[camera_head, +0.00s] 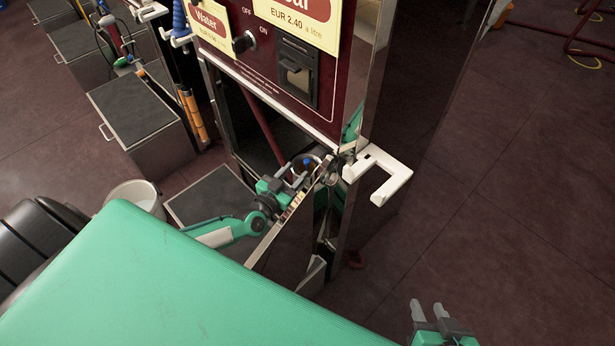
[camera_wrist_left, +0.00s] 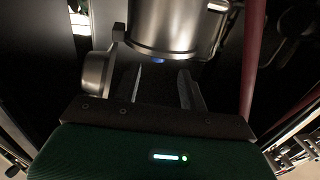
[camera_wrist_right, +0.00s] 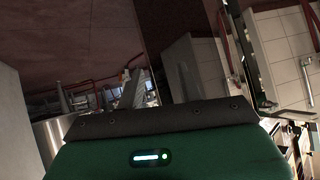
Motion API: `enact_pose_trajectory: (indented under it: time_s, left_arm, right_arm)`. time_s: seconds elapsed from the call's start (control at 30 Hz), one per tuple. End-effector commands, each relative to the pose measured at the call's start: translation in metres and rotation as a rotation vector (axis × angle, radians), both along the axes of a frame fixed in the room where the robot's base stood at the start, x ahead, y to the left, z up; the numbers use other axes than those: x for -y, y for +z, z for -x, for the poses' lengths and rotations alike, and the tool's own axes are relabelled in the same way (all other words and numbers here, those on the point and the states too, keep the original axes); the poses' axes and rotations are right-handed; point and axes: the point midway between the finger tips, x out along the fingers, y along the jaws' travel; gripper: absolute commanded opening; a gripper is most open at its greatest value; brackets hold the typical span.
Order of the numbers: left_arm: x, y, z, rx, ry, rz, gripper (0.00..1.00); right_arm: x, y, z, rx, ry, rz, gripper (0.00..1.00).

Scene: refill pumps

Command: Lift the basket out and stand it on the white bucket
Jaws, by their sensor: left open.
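My left gripper (camera_head: 298,172) reaches into the open lower cabinet of the pump. In the left wrist view its fingers (camera_wrist_left: 162,85) are apart and nothing shows between them. A shiny metal cylinder (camera_wrist_left: 165,25) stands just beyond the fingertips, with a small blue spot at its lower edge. I cannot tell whether a basket is inside it; no basket is clearly visible. The white bucket (camera_head: 136,194) stands on the floor at the left, partly hidden by my green body. My right gripper (camera_head: 428,311) is open and empty at the lower right, away from the cabinet.
The cabinet's open door (camera_head: 290,230) stands beside my left forearm. A white bracket (camera_head: 380,174) juts from the cabinet's right side. A dark-topped box (camera_head: 210,195) sits on the floor near the bucket. A red hose (camera_wrist_left: 254,50) runs right of the cylinder.

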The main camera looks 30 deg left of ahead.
Motion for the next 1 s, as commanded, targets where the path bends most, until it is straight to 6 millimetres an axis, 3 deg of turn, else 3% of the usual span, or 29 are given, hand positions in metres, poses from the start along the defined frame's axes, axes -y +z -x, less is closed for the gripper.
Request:
enact_pose_trajectory:
  time_s: [0.27, 0.63, 1.0]
  left_arm:
    - [0.003, -0.001, -0.017, 0.0, 0.0, -0.001, 0.42]
    - [0.011, -0.002, -0.058, 0.001, 0.0, -0.002, 0.42]
    - [0.012, -0.002, -0.064, -0.001, 0.0, -0.001, 0.4]
  right_arm:
    - [-0.007, 0.0, -0.002, 0.043, 0.005, -0.026, 0.36]
    - [-0.029, 0.003, -0.006, 0.191, 0.014, -0.12, 0.36]
    - [-0.032, 0.006, -0.006, 0.217, 0.014, -0.136, 0.36]
